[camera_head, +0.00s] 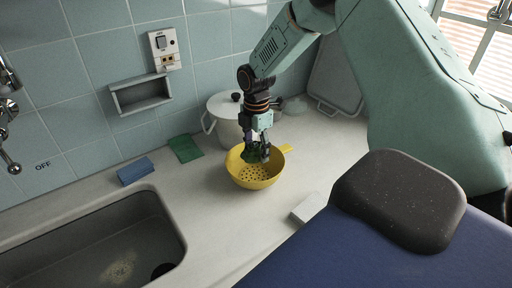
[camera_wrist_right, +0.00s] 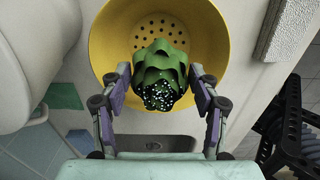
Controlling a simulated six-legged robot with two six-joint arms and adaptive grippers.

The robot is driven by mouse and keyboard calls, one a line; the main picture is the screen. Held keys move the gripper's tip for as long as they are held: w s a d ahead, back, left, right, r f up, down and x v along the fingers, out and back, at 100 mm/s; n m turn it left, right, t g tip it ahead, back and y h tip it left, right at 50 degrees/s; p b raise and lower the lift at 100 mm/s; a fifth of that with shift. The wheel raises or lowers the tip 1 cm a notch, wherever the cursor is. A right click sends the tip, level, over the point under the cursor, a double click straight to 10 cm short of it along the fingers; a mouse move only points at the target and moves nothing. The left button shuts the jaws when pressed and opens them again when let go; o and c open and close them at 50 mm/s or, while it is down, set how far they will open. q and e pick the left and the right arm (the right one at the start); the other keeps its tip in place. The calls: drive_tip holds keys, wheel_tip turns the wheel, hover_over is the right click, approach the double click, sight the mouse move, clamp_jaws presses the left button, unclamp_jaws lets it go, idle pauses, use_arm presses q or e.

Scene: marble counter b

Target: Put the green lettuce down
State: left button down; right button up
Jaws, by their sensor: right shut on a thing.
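The green lettuce (camera_wrist_right: 160,72) is between the fingers of my right gripper (camera_wrist_right: 160,92), which is shut on it. In the head view my right gripper (camera_head: 258,150) points down over the yellow colander (camera_head: 256,182), and the lettuce (camera_head: 251,153) shows dark green between its fingers. The colander also shows behind the lettuce in the wrist view (camera_wrist_right: 112,30). The lettuce is over the colander's inside; I cannot tell whether it touches the bottom. My left gripper is not in view.
A white pot (camera_head: 222,108) with a lid stands behind the colander. A green cloth (camera_head: 185,148) and a blue sponge (camera_head: 135,171) lie left. The sink (camera_head: 168,215) is at front left, a white block (camera_head: 308,208) at right. Counter between sink and colander is clear.

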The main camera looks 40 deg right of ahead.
wheel_tip(320, 180, down, 2)
drive_tip(key=shift+d+f+b, duration=0.1)
drive_tip(key=shift+b, duration=0.6)
drive_tip(key=shift+w+f, duration=0.1)
drive_tip(key=shift+f, duration=0.15)
drive_tip(key=shift+a+r, duration=0.1)
drive_tip(key=shift+a, duration=0.1)
drive_tip(key=o, duration=1)
drive_tip(key=shift+d, duration=0.15)
drive_tip(key=shift+o, duration=1.2)
